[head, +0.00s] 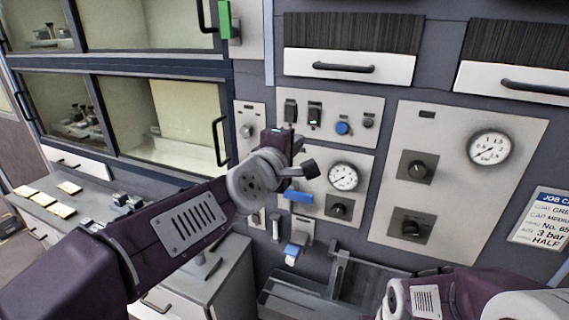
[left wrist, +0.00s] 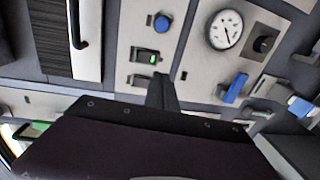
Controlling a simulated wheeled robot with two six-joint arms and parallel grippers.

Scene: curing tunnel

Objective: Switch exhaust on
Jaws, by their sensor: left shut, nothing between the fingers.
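A pale switch panel (head: 330,103) on the wall carries two dark rocker switches. The left rocker (head: 290,111) is dark; the right rocker (head: 315,113) shows a green light. In the left wrist view the lit rocker (left wrist: 146,56) and the dark rocker (left wrist: 139,80) lie just beside the fingertips. I cannot read which one is the exhaust switch. My left gripper (head: 297,147) is before the panel, just below the rockers; its fingers (left wrist: 160,90) are shut and empty. I cannot tell whether they touch the panel. My right gripper is out of view.
A blue knob (head: 342,128) and a small dark knob (head: 368,122) share the panel. Below are a gauge (head: 343,177) and a blue lever (head: 298,195). Another panel with a gauge (head: 489,149) is to the right. Drawer handles (head: 344,68) stick out above. Glazed cabinets stand left.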

